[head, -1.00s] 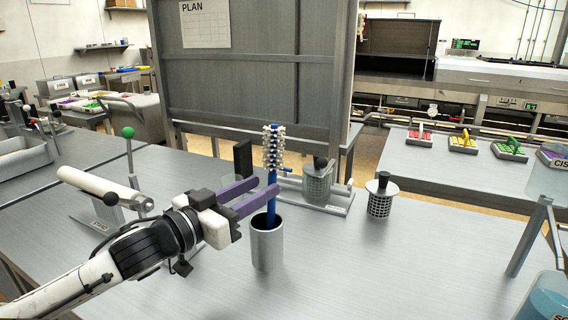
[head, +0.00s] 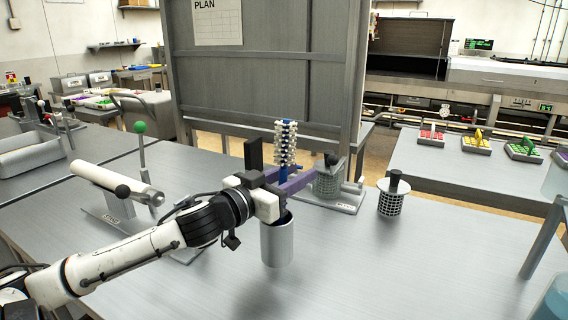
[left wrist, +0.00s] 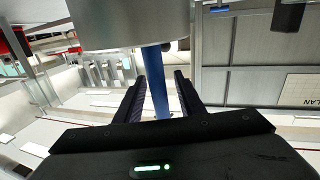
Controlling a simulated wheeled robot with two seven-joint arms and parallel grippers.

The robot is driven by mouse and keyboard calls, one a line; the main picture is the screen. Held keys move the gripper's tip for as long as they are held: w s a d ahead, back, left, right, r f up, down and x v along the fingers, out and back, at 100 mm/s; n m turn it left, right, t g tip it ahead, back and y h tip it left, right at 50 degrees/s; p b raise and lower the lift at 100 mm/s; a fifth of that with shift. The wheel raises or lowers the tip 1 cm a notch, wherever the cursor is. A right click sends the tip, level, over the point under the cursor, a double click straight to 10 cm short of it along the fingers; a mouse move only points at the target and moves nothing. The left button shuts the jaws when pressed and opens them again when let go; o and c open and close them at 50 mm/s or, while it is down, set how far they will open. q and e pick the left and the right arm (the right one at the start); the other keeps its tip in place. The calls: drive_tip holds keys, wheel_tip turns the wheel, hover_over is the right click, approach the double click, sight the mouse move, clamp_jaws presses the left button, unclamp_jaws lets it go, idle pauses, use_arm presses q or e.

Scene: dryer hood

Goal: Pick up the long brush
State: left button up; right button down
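The long brush (head: 286,145), with white bristles around a blue shaft, stands upright in a grey metal cup (head: 277,243) on the table. My left gripper (head: 292,185), with purple fingers, is at the blue shaft just above the cup's rim and hides part of it. In the left wrist view the blue shaft (left wrist: 157,85) runs between the two fingers (left wrist: 160,95), with a gap visible on its right side, so the gripper looks open around it. The cup (left wrist: 130,22) also shows at the top of that view. My right gripper is not in view.
A white roller fixture (head: 110,180) and a green-knobbed lever (head: 141,150) are on the left.

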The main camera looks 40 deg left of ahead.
use_arm(q)
clamp_jaws()
